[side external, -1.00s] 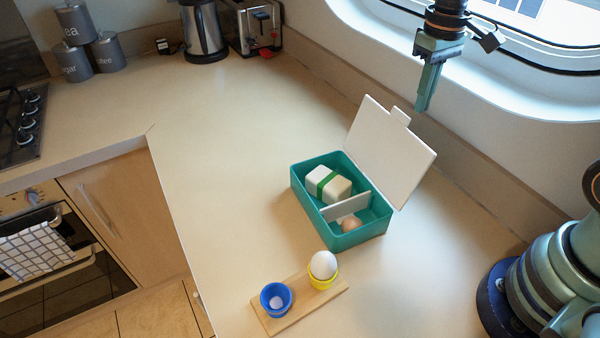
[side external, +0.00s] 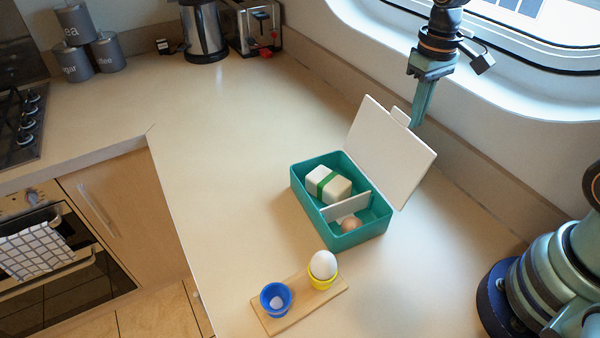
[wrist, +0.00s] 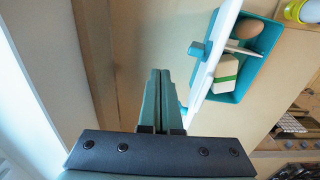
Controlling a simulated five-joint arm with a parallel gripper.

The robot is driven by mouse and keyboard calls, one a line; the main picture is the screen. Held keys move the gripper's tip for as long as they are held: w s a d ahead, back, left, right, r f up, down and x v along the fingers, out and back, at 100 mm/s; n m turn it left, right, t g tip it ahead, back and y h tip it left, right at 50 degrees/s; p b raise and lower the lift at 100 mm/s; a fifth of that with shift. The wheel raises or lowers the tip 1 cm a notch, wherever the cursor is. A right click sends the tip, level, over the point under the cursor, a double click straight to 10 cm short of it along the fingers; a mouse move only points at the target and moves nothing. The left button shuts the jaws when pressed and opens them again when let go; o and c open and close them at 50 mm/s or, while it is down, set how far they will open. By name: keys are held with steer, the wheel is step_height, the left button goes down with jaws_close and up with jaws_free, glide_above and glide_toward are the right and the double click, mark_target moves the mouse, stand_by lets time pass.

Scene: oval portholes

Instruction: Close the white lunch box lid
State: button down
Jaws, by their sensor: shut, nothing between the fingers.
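The teal lunch box (side external: 345,240) stands on the counter with its white lid (side external: 390,150) open, tilted up and back on the wall side. Inside are a white block with a green band (side external: 328,185), a white divider (side external: 346,207) and a brown egg (side external: 350,224). My gripper (side external: 417,122) is shut and empty, pointing down just behind the lid's upper edge and tab. In the wrist view my closed fingers (wrist: 165,75) are left of the lid (wrist: 215,60), seen edge-on, with a visible gap. In the side view the fingertips are partly hidden behind the lid.
A wooden board (side external: 310,302) in front of the box holds a blue cup (side external: 276,299) and a white egg (side external: 323,265) in a yellow cup. The wall and porthole sill (side external: 520,95) rise behind my gripper. The counter left of the box is clear.

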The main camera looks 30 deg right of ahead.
mark_target(375, 127)
steer(key=a, duration=1)
steer(key=shift+w+a, duration=0.2)
steer(key=shift+w, duration=0.1)
stand_by(1.1)
stand_by(0.6)
step_height(375, 127, up, 6)
stand_by(0.8)
steer(key=s+d+r+t, duration=0.3)
steer(key=s+d+t, duration=0.2)
steer(key=s+d, duration=0.2)
steer(key=shift+d+t, duration=0.3)
steer(key=shift+d, duration=0.7)
